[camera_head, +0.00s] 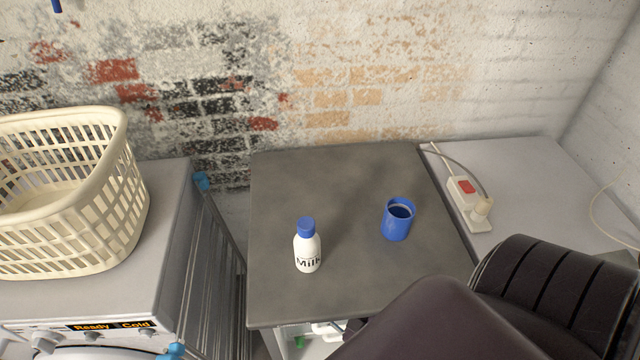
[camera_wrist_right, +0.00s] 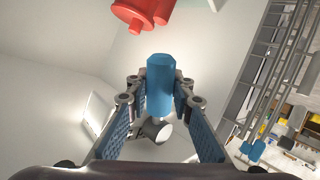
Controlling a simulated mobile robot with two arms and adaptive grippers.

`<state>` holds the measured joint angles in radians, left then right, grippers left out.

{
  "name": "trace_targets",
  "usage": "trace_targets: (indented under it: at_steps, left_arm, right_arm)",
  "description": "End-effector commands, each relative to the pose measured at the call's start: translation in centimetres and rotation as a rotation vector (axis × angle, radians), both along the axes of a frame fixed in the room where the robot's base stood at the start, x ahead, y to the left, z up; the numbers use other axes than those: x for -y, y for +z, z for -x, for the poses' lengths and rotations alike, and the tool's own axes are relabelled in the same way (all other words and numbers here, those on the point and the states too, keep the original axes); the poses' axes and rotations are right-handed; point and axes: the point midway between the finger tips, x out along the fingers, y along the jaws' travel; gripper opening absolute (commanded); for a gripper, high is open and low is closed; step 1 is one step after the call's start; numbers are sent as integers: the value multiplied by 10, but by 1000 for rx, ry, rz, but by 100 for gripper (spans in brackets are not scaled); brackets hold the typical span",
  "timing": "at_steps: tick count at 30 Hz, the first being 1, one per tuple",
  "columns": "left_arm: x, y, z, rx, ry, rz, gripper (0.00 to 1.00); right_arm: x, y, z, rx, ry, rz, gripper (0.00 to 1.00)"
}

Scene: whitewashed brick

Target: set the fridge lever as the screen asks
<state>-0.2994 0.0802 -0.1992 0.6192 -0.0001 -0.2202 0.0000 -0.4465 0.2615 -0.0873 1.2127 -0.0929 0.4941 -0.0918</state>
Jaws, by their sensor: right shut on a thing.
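In the head view, a small black screen (camera_head: 112,325) on the front of a white machine at the lower left reads "Ready" and "Cold" in orange. In the right wrist view, a blue cylindrical handle (camera_wrist_right: 160,84), probably the fridge lever, stands between the fingers of my right gripper (camera_wrist_right: 160,103), which is shut on it. A grey-and-white round part (camera_wrist_right: 157,130) shows behind it, partly hidden. In the head view my dark right arm covers the lower right and the right gripper is hidden. My left gripper is not in view.
A grey worktop (camera_head: 280,185) carries a milk bottle (camera_head: 307,248) and a blue cup (camera_head: 394,226). A cream basket (camera_head: 125,190) stands on the machine. A power strip (camera_head: 466,208) lies on the right counter. A red part (camera_wrist_right: 143,12) shows at the wrist view's top.

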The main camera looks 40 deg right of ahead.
Motion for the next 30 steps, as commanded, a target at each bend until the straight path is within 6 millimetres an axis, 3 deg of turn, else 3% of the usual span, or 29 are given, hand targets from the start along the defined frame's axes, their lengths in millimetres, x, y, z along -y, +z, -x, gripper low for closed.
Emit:
trace_targets:
  at_steps: [7, 8, 13, 23, 30]
  left_arm:
    - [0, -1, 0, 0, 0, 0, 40]
    - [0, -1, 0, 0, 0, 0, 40]
    - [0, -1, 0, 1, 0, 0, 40]
    - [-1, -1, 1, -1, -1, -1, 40]
    - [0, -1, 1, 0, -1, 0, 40]
  right_arm:
    - [0, 0, 0, 1, 0, 0, 0]
    - [0, 0, 0, 1, 0, 0, 22]
    - [0, 0, 0, 2, 1, -1, 40]
    - [1, 0, 4, 1, 0, -1, 40]
    - [7, 12, 40, -2, 0, -1, 40]
